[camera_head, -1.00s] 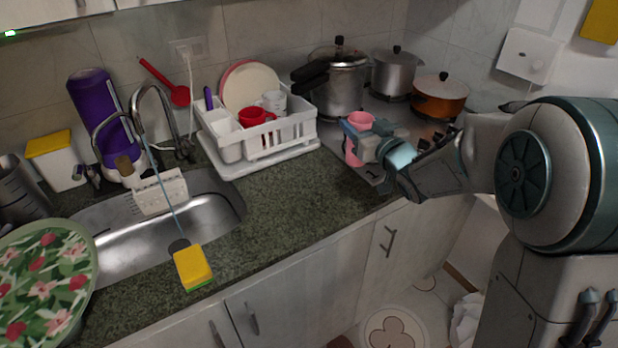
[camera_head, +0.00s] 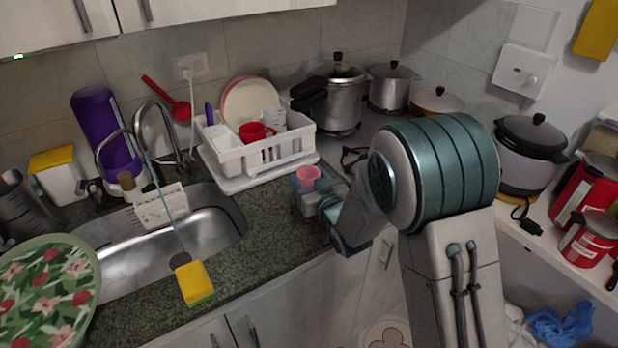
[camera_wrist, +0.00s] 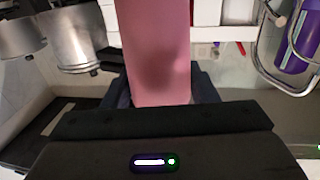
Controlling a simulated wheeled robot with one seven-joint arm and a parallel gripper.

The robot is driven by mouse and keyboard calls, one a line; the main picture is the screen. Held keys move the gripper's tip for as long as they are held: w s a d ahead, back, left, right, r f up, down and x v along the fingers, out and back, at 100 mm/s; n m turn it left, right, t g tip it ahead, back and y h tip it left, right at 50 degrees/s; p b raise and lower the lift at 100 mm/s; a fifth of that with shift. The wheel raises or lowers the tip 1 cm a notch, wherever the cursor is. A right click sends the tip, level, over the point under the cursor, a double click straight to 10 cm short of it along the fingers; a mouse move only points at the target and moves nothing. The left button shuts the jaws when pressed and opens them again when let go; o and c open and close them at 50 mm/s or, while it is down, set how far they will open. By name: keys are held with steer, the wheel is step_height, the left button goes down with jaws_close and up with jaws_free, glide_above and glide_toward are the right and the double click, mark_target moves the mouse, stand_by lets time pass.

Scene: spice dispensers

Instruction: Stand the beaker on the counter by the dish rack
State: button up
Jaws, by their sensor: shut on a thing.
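The pink beaker (camera_head: 308,173) is upright in my gripper (camera_head: 312,186), at the counter just right of and in front of the dish rack. My gripper is shut on it, and the fingers hide its lower part in the head view. In the wrist view the beaker (camera_wrist: 157,50) fills the middle, between the dark fingers. I cannot tell whether its base touches the counter. The white dish rack (camera_head: 262,153) stands on the counter (camera_head: 262,222) against the wall, holding plates, a red mug and white cups.
The sink (camera_head: 170,240) lies left of the rack, with a yellow sponge (camera_head: 194,283) at its front edge. A pressure cooker (camera_head: 340,100) and other pots stand behind my arm. The counter in front of the rack is clear.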

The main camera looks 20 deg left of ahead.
steer(key=shift+f, duration=0.25)
steer(key=shift+f+b, duration=0.2)
steer(key=shift+b, duration=0.1)
steer(key=o, duration=1)
steer(key=shift+c, duration=0.2)
steer(key=shift+s+d+r+p, duration=0.1)
steer(key=shift+r+p, duration=0.15)
steer(key=shift+p, duration=0.05)
